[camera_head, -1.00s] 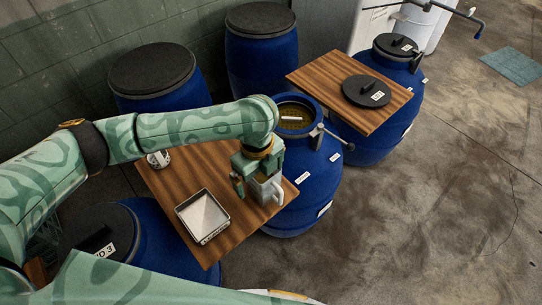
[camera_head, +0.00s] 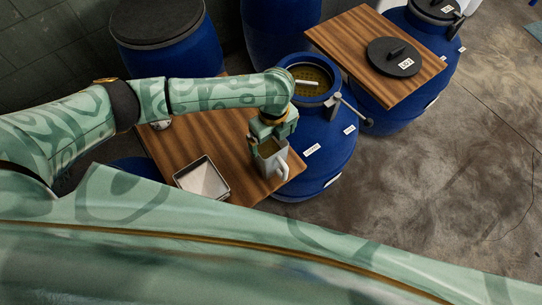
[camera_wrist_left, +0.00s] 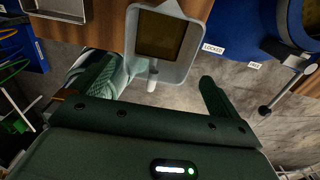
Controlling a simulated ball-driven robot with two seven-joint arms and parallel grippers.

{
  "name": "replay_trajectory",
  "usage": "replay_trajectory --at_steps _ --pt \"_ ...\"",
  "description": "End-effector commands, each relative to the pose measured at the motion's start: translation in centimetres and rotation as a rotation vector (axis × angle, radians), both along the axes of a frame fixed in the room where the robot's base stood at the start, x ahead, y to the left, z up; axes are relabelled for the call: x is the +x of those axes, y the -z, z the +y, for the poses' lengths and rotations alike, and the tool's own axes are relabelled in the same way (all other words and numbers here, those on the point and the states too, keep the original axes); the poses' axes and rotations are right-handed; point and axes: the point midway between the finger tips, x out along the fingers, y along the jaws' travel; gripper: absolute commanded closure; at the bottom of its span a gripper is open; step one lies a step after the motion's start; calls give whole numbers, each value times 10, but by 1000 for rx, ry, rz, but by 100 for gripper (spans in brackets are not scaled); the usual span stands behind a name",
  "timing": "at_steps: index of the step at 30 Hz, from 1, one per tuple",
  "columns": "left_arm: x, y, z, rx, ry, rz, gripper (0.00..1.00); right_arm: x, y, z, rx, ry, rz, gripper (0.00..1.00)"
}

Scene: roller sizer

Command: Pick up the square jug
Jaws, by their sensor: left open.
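The square jug (camera_head: 275,164) is pale grey with a handle on its right side. It stands upright near the right corner of the wooden board in the head view. My left gripper (camera_head: 270,138) is at the jug's top and hides part of it. In the left wrist view the jug (camera_wrist_left: 182,68) shows its square opening with a dark brown inside, and its handle points down toward the palm. My left gripper (camera_wrist_left: 158,76) is open there, with a finger on each side of the handle. Contact cannot be told. My right gripper is not in view.
A square metal tray (camera_head: 226,193) lies left of the jug on the wooden board (camera_head: 190,147). An open blue barrel (camera_head: 330,150) with a side lever stands just right. Another board (camera_head: 340,35) holds a black lid (camera_head: 393,57). Concrete floor at right is clear.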

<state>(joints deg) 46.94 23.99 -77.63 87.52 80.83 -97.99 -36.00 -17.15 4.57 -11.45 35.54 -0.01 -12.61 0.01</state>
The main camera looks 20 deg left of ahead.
Motion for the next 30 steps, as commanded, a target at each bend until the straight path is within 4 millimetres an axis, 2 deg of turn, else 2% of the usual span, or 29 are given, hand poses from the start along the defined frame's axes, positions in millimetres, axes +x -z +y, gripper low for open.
replay_trajectory --at_steps 10,18,19,27,28,30 --pt "3 49 7 0 0 2 0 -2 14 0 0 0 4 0" --pt "4 53 7 1 0 -1 0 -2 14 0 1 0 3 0" --pt "4 53 7 1 0 -1 3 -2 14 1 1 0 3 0" --pt "4 53 7 1 0 -1 78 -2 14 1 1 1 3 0" --pt "4 53 7 1 0 -1 85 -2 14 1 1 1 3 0" --pt "4 52 7 0 0 -2 85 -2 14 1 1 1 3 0"
